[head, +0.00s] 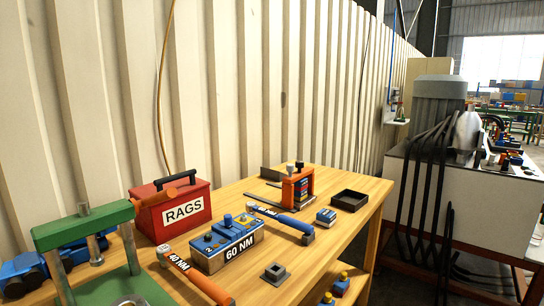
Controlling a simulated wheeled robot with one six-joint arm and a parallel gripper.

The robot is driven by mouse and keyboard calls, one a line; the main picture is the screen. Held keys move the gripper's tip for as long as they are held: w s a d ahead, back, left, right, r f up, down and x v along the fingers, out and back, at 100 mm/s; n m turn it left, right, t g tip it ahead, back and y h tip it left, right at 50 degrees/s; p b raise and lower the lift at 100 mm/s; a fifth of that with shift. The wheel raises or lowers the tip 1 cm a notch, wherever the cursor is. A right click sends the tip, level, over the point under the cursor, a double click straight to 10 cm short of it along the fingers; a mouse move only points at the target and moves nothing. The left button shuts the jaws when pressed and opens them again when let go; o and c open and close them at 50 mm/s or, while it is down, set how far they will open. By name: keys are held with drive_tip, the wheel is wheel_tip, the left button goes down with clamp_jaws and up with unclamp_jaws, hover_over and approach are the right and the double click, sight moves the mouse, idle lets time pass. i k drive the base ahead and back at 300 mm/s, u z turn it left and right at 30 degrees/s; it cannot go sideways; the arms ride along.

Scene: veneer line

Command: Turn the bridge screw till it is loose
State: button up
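The frame stands on a green base, where part of a grey ring (130,301) is cut off by the lower edge. How tight the screw sits cannot be told. My gripper is not in view.
A red RAGS toolbox (165,227), a hammer-like orange-handled 40 NM tool (196,276), a blue 60 NM block (224,241), a blue-handled tool (283,219), an orange frame (311,181) and a black tray (349,200) occupy the wooden bench (330,236). A corrugated wall (300,80) stands behind.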

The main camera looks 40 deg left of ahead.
sight(299, 164)
drive_tip(key=u, duration=0.8)
drive_tip(key=i, duration=0.85)
drive_tip(key=u, duration=0.85)
